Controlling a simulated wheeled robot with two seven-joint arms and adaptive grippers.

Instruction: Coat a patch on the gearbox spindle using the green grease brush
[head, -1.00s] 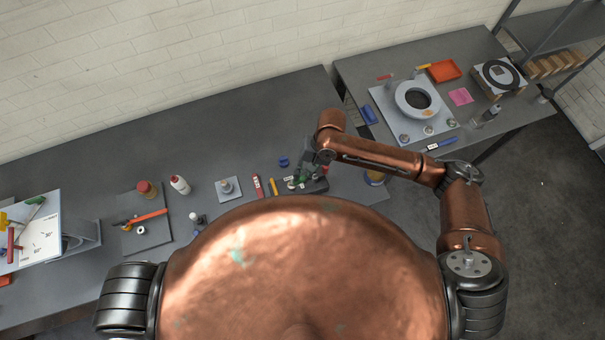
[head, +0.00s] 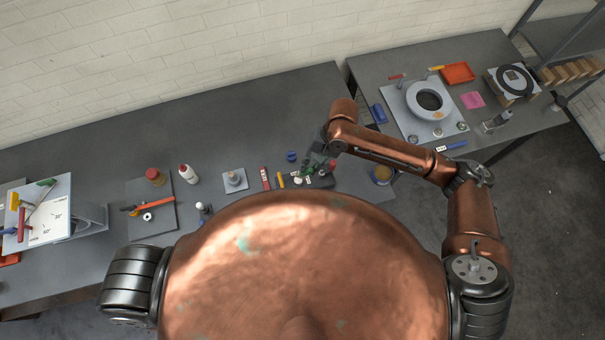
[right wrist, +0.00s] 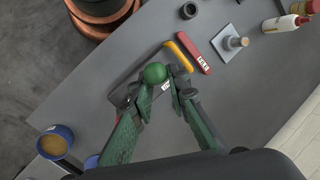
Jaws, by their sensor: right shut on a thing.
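My right gripper (right wrist: 160,88) is low over a dark tool stand (head: 324,181) on the long bench. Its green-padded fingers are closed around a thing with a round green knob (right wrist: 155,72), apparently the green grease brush. Its lower part is hidden, so I cannot tell whether it is clear of the stand. A grey square plate with an upright post, possibly the gearbox spindle (head: 234,179), stands left of the stand; it also shows in the right wrist view (right wrist: 231,43). My left gripper is out of view.
A blue tin with tan contents (right wrist: 54,143) stands beside the stand. A red labelled bar (head: 265,178) and a yellow one (head: 281,180) lie between stand and plate. A white bottle (head: 188,174) stands further left. The bench behind is clear.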

